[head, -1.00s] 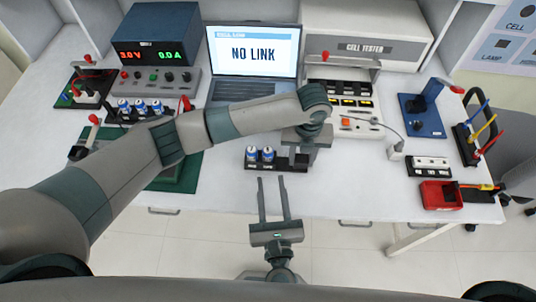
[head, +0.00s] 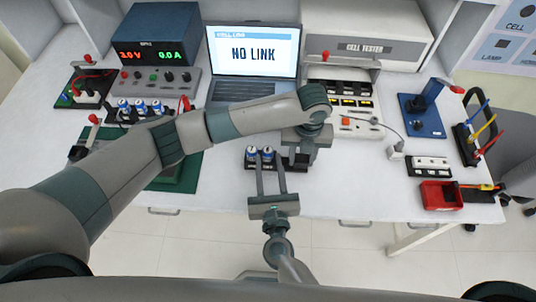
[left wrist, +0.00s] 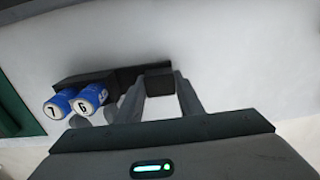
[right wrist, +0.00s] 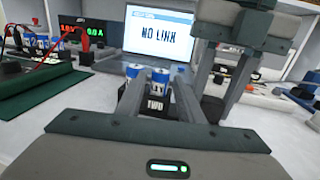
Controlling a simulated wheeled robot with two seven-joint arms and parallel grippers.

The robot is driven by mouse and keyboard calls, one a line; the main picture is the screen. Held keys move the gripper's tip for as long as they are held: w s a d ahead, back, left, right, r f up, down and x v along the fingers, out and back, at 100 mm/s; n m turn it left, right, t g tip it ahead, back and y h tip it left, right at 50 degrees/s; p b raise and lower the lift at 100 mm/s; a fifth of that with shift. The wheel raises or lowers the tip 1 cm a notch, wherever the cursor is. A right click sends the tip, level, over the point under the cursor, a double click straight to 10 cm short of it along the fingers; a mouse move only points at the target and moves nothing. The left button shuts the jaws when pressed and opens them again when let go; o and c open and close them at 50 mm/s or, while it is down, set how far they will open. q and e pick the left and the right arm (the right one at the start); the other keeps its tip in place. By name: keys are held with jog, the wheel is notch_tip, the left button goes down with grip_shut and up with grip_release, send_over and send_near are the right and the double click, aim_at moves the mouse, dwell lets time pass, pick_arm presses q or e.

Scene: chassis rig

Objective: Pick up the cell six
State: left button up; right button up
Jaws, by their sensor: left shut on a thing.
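Cell six (left wrist: 93,96) is a blue and white cylinder marked 6, standing in a black tray (left wrist: 82,84) to the right of cell seven (left wrist: 61,104). In the head view it is the right one of the pair, cell six (head: 267,153) beside cell seven (head: 251,154). My left gripper (head: 300,157) is shut on the black block (left wrist: 158,82) at the tray's right end. My right gripper (head: 270,168) is open, its fingers reaching to the tray's near side by cell six. Whether the fingers straddle the cell is unclear.
My left arm crosses above the bench. Several other cells (head: 140,107) stand in a rack at left by the power supply (head: 155,45). The laptop (head: 253,55) and cell tester (head: 367,47) are behind. A red bin (head: 437,197) stands at right.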

aim_at(268, 156)
jog(key=shift+w+a, duration=0.2)
jog(key=shift+w, duration=0.95)
jog(key=shift+w+a, duration=0.15)
jog(key=shift+w, duration=0.95)
grip_shut()
